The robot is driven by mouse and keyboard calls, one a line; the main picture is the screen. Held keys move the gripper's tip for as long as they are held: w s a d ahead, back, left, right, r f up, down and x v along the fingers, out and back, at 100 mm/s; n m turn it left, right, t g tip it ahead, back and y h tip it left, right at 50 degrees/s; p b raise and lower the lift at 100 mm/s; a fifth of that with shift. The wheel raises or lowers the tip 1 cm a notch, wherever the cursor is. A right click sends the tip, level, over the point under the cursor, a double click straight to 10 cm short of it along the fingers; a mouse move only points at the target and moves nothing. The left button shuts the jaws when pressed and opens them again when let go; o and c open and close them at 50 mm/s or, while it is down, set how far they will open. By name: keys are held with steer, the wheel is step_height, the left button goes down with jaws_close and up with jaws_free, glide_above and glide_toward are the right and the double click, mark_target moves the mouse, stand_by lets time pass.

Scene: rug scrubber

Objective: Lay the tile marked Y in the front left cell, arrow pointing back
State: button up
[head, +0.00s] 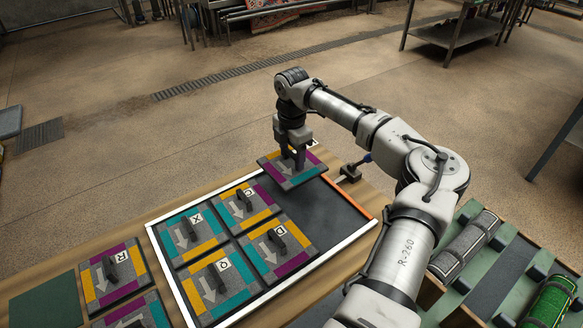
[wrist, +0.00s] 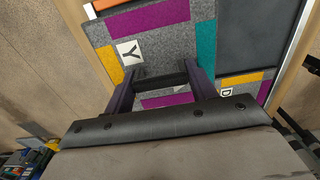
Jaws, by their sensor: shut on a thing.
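My gripper (head: 292,152) is shut on the dark handle of the tile marked Y (head: 275,166). The grey tile has purple, teal and yellow edge strips. It hangs over the upper right part of the white-rimmed tray (head: 154,240), seemingly above its floor. The wrist view shows its Y label (wrist: 130,52) between the fingers and the purple strip; its arrow is mostly hidden. In the tray lie tiles X (head: 184,235), C (head: 239,211), Q (head: 216,288) and D (head: 268,257), their visible arrows pointing toward the picture's bottom. The dark tray floor (head: 322,212) is bare at right.
The tray's right rim is orange (head: 353,195). A clamp (head: 350,172) stands just outside it. Tile R (head: 113,273), another tile (head: 135,314) and a green mat (head: 48,304) lie left of the tray. Rolled rugs (head: 465,245) lie at right.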

mark_target(292, 163)
steer(key=shift+f+p, duration=0.5)
steer(key=shift+f, duration=2.6)
steer(key=shift+f, duration=0.2)
steer(key=o, duration=1.2)
steer(key=shift+c, duration=0.2)
steer(key=shift+r, duration=0.15)
step_height(292, 163, up, 12)
steer(key=shift+r+b, duration=0.1)
steer(key=shift+b, duration=1)
